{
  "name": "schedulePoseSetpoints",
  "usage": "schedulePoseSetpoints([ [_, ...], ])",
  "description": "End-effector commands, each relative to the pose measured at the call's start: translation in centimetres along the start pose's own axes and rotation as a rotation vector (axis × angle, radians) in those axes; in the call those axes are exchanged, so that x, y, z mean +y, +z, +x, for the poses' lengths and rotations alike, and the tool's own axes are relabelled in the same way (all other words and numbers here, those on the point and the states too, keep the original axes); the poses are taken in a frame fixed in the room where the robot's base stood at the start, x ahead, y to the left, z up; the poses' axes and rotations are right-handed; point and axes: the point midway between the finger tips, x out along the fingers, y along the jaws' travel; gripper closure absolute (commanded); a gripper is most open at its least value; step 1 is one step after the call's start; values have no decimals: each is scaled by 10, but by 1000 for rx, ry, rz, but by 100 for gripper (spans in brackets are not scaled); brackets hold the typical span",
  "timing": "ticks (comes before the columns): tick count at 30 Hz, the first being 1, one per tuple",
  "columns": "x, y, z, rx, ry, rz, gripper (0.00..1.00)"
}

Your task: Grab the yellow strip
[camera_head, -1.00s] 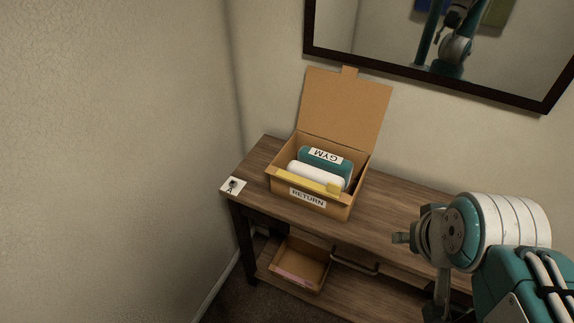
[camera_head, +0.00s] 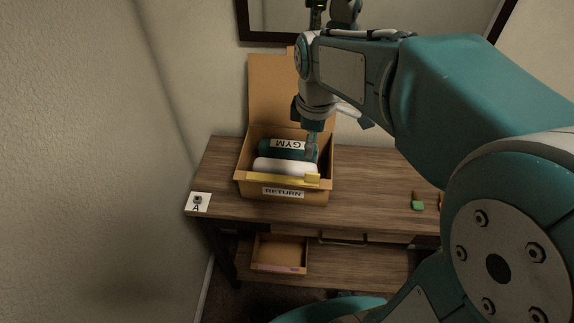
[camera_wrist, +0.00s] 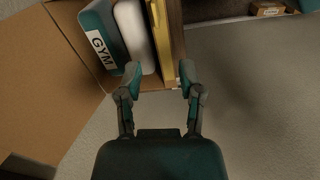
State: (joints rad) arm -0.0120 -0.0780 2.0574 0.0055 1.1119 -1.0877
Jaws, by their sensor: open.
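The yellow strip (camera_head: 285,181) lies along the front edge of the open cardboard box (camera_head: 305,194), with a thicker yellow block at its right end. In the wrist view the strip (camera_wrist: 163,42) runs upward beside a white roll. My gripper (camera_head: 311,152) is over the right part of the box. In the wrist view my gripper (camera_wrist: 160,72) is open, its fingertips apart on either side of the strip's line. Nothing is between the fingers at their tips, and the exact gap to the strip is hard to tell.
The white roll (camera_head: 285,166) and a teal GYM roll (camera_head: 270,149) fill the box. Its lid stands open behind, under a framed mirror (camera_head: 270,25). A marker card (camera_head: 198,203) and a green object (camera_head: 418,205) are on the wooden table (camera_head: 375,185). An open bin (camera_head: 279,254) sits below.

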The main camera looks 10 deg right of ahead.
Motion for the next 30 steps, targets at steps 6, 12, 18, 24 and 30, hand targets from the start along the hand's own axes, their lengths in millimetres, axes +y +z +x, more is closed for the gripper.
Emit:
schedulePoseSetpoints([
  [6,11,-10,12,-23,-44,-123,51],
  [12,9,-11,37,-28,-49,-133,51],
  [18,8,-10,64,-27,-47,-132,51],
  [24,6,-5,82,-26,-48,-130,51],
  [30,3,-1,112,-26,-47,-131,51],
])
